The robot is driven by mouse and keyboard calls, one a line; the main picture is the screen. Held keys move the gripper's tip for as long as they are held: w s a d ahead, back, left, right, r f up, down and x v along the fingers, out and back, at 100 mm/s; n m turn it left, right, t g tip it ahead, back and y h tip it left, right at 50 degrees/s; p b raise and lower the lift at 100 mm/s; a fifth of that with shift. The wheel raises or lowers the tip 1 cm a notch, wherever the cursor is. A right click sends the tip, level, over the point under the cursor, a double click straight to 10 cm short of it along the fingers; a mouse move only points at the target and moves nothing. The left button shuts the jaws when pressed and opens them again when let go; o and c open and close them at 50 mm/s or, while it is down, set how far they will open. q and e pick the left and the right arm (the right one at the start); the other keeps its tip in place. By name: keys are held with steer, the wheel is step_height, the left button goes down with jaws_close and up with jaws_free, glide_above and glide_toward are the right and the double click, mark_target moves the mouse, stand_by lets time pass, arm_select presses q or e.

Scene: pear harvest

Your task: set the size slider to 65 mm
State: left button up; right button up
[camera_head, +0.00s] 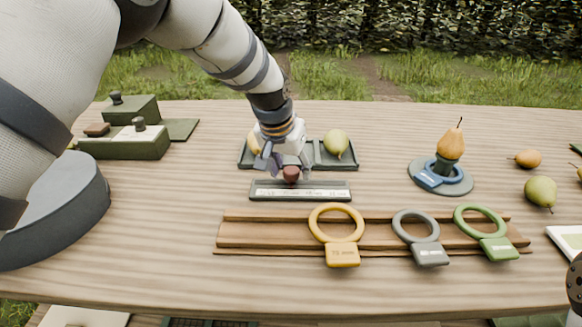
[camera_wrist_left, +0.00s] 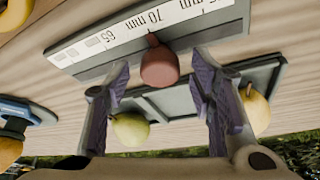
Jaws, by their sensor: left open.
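The size slider is a dark bar with a white scale (camera_head: 300,193) in the middle of the table. Its red-brown knob (camera_head: 291,174) stands at the bar's far edge. In the left wrist view the knob (camera_wrist_left: 158,68) shows close up, its stem near the 65 and 70 mm marks on the scale (camera_wrist_left: 178,22); its exact setting is hard to tell. My left gripper (camera_head: 286,163) is open, pointing down over the knob. In the left wrist view its fingers are on either side of the knob, apart from it. My right gripper is not in view.
Behind the slider is a dark tray (camera_head: 318,154) with a pear in each side. In front, a wooden rack (camera_head: 265,232) holds yellow (camera_head: 342,254), grey (camera_head: 430,254) and green (camera_head: 498,249) ring gauges. A pear on a round stand (camera_head: 456,186) and loose pears are at right. Green boxes (camera_head: 125,143) stand at left.

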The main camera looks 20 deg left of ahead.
mark_target(316, 179)
arm_select(q)
jaws_close()
steer(key=d, duration=0.1)
steer(key=w+d, duration=0.1)
steer(key=d, duration=0.3)
steer(key=shift+w+b, duration=0.25)
steer(key=shift+b, duration=0.05)
steer(key=shift+a, duration=0.1)
jaws_free()
steer(key=shift+r, duration=0.1)
steer(key=v, duration=1.1)
steer(key=shift+s+r, duration=0.25)
steer(key=shift+r, duration=0.1)
